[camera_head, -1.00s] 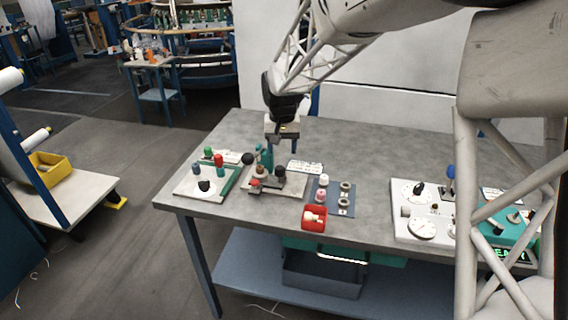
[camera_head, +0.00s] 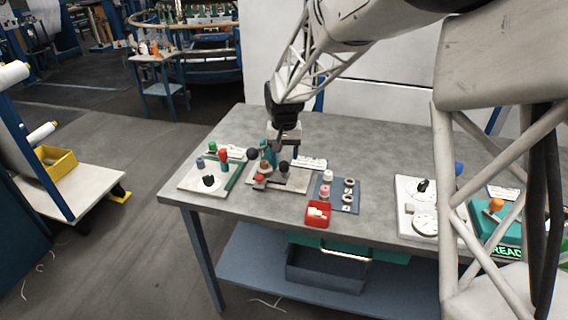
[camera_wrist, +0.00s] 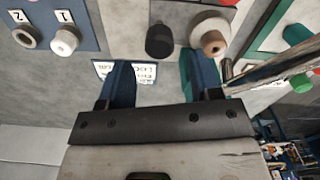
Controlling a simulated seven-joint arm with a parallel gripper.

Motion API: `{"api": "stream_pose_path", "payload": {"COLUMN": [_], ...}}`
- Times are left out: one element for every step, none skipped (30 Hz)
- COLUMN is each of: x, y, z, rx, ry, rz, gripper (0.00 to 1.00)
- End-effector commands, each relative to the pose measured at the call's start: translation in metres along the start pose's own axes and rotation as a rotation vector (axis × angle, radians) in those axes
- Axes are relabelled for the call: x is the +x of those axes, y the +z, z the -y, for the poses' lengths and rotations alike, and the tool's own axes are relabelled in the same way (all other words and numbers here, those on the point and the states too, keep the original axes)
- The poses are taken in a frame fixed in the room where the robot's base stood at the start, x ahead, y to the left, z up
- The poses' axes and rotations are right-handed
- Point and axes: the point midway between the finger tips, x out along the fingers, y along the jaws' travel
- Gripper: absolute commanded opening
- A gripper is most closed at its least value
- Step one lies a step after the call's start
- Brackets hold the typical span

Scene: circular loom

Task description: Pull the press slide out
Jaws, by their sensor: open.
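The press (camera_head: 296,184) stands on a grey base plate in the left half of the table in the head view. It has a teal post (camera_head: 268,153), a black ball lever end (camera_head: 252,154), a black knob (camera_head: 284,166) and a red knob (camera_head: 259,178). Which part is the slide I cannot tell for sure. My gripper (camera_head: 295,152) is above the table just behind the press. In the wrist view my gripper (camera_wrist: 160,75) is open with nothing between its blue fingers. The black knob (camera_wrist: 159,41) and a brownish round part (camera_wrist: 210,38) lie beyond the fingertips. The right finger partly hides the teal post (camera_wrist: 187,72).
A board with colored knobs (camera_head: 203,178) lies left of the press. A white dial panel (camera_head: 405,205) is farther right. A label card (camera_wrist: 140,72) lies near the left finger.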

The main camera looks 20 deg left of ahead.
Motion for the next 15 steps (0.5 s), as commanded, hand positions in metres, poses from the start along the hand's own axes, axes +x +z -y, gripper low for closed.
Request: {"api": "stream_pose_path", "payload": {"x": [0.008,0.011,0.016,0.019,0.022,0.026,0.029,0.031,0.034,0.036,0.038,0.040,0.041,0.042,0.042], "y": [0.000,0.000,0.000,0.000,0.000,0.000,0.000,0.000,0.000,0.000,0.000,0.000,0.000,0.000,0.000], "z": [0.000,0.000,0.000,0.000,0.000,0.000,0.000,0.000,0.000,0.000,0.000,0.000,0.000,0.000,0.000], "rx": [0.000,0.000,0.000,0.000,0.000,0.000,0.000,0.000,0.000,0.000,0.000,0.000,0.000,0.000,0.000], "ry": [0.001,0.001,0.000,0.000,0.000,0.000,0.000,0.000,0.000,0.000,0.000,0.000,0.000,0.000,0.000], "rz": [0.003,0.003,0.002,0.001,0.001,0.001,0.001,0.001,0.000,0.000,0.000,0.000,0.000,0.000,0.000], "gripper": [0.58,0.58,0.58,0.58,0.58,0.58,0.58,0.58,0.58,0.58,0.58,0.58,0.58,0.58,0.58]}}
